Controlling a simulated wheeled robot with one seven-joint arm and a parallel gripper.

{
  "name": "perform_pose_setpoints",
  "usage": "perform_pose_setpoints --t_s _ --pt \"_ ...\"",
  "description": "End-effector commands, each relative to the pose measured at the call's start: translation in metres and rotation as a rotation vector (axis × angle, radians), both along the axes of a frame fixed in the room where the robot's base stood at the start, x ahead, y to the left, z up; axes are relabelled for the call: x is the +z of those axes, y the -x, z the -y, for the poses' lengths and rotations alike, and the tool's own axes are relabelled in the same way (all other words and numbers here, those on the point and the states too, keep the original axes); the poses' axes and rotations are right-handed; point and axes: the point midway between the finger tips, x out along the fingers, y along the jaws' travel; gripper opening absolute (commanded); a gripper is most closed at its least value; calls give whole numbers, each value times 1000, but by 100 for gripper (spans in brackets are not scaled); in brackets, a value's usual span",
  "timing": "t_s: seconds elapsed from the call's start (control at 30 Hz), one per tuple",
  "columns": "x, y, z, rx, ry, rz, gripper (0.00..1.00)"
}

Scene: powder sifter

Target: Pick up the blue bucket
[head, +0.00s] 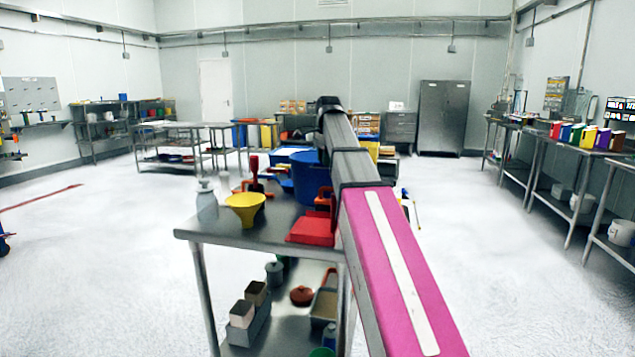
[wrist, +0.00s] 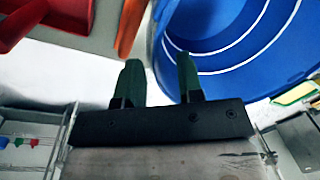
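The blue bucket (head: 304,180) stands on the metal table at the centre of the head view, partly hidden behind my arm. In the wrist view the bucket (wrist: 240,45) fills the upper right, and I look into its open top with pale rings inside. My gripper (wrist: 160,78) is open, its two dark green fingers apart. The right finger overlaps the bucket and the left finger lies outside it, with the bucket's left edge showing between them. I cannot tell whether either finger touches it. My gripper is hidden in the head view.
A red scoop-like item (head: 312,230) lies in front of the bucket; an orange item (wrist: 128,25) is close left of it. A yellow funnel (head: 245,207) and a white bottle (head: 207,202) stand further left on the metal table (head: 225,234). Open floor lies on both sides.

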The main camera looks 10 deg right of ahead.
Motion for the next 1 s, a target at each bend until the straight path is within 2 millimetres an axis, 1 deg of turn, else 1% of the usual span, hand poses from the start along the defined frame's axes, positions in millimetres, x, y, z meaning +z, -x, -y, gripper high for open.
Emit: perform_pose_setpoints --t_s 0.33,0.43,0.63,0.67,0.7,0.73,0.77,1.0 --pt "-42 -4 2 0 0 0 34" --pt "-48 -5 2 0 0 0 34" --pt "-48 -5 2 0 0 1 34" --pt "-48 -5 2 0 0 1 25" --pt "-48 -5 2 0 0 1 12" --pt "-48 -5 2 0 0 1 2" --pt "-48 -5 2 0 0 1 0" --pt "-48 -5 2 0 0 1 0"
